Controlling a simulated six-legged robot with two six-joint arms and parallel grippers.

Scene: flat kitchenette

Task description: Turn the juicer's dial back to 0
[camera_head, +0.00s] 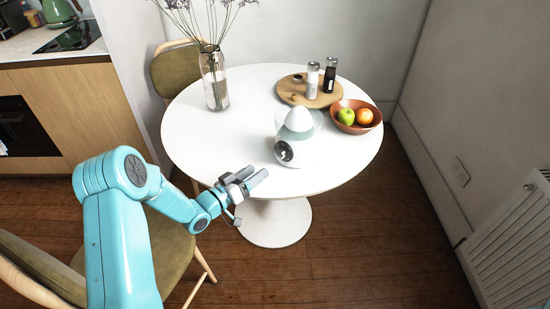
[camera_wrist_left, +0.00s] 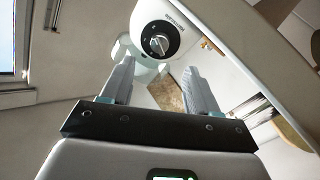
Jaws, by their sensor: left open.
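The juicer (camera_head: 298,125) stands on the round white table, a white cone top over a clear bowl. Its dial (camera_head: 284,151) is a dark disc on the front that faces me. In the left wrist view the dial (camera_wrist_left: 160,40) shows a light grip bar on a black face; its setting is too small to read. My left gripper (camera_head: 254,180) is at the table's near edge, in front of the juicer and a little left of the dial. It is open and empty, its fingers (camera_wrist_left: 158,88) apart and clear of the dial. My right gripper is not in view.
On the white table (camera_head: 225,140), a glass vase (camera_head: 214,80) stands back left. A round wooden board (camera_head: 292,92) with two shakers (camera_head: 322,78) and a fruit bowl (camera_head: 356,116) are behind and right of the juicer. The table's left part is clear. Chairs (camera_head: 178,235) stand at left.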

